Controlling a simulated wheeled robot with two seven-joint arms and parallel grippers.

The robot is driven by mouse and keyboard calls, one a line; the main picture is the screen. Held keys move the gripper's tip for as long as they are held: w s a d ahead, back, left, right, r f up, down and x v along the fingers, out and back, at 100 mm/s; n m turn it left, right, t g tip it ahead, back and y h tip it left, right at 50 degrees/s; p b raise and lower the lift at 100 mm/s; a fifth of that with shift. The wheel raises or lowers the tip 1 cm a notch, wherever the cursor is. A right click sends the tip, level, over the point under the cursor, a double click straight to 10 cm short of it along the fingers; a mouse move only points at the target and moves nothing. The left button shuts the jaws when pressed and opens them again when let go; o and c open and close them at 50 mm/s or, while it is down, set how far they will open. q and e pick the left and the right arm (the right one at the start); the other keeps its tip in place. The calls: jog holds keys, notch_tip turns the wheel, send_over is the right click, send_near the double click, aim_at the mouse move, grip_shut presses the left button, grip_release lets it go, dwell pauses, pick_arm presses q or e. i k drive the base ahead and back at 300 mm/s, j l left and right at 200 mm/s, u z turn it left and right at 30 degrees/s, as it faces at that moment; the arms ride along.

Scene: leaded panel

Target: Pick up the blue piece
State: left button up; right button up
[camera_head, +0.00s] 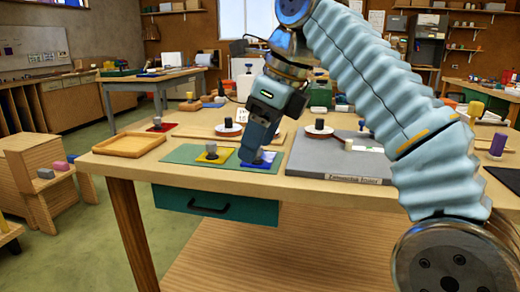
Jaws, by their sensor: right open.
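The blue piece (264,164) lies flat on the green mat (190,155) near the table's front edge. My right gripper (252,155) points down over the blue piece and hides part of it. It is open, and its tips are at or just above the piece; I cannot tell whether they touch anything. A yellow piece (204,158) with a grey knob lies on the same mat, to the left. My left gripper is not in view.
A wooden tray (130,146) stands to the left, with a red piece (158,128) behind it. A grey board (310,165) lies right of the mat. A purple spool (498,146) stands at the far right. My right arm crosses the right half of the view.

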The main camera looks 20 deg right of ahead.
aim_at(264, 160)
jog(key=i+l, duration=0.6)
jog(key=l, duration=0.35)
jog(key=k+l, duration=0.1)
jog(key=l, duration=0.25)
jog(key=u, duration=0.05)
